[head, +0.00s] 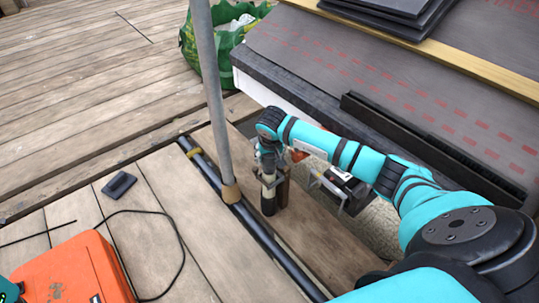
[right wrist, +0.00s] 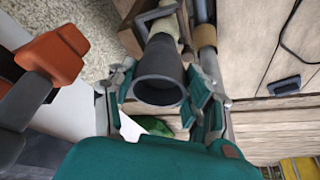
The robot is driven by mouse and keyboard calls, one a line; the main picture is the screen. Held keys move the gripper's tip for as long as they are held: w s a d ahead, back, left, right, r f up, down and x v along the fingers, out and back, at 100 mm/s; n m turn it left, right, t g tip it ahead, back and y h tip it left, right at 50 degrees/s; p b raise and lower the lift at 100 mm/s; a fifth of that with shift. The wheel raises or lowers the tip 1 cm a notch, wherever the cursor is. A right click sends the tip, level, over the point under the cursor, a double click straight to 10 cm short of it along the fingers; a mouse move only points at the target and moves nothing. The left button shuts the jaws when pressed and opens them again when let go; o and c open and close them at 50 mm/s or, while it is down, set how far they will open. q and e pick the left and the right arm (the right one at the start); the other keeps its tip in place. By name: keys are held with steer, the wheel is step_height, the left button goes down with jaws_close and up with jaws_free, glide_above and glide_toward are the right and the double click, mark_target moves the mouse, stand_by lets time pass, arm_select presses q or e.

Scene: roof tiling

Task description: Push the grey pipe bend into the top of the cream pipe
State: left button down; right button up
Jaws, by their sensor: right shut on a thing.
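The grey pipe bend (right wrist: 160,82) is in the right wrist view, its wide round mouth facing the camera. My right gripper (right wrist: 162,92) is shut on it, one finger on each side. The cream pipe (right wrist: 164,26) shows just beyond the bend, in line with it; whether the bend is seated in it is hidden. In the head view my right gripper (head: 268,162) is at the top of the upright cream pipe (head: 268,180), which has a dark lower part. The gripper mostly covers the bend there. My left gripper is not clearly visible.
A scaffold pole (head: 210,85) with a tan foot stands just left of the pipe. A wooden post (head: 284,188) is close to its right. The roof edge (head: 290,90), a green bag (head: 222,50) and an orange case (head: 75,272) are around. Deck boards at left are mostly clear.

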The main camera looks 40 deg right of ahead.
stand_by(0.4)
stand_by(0.6)
steer(key=shift+f, duration=0.1)
steer(key=o, duration=1.6)
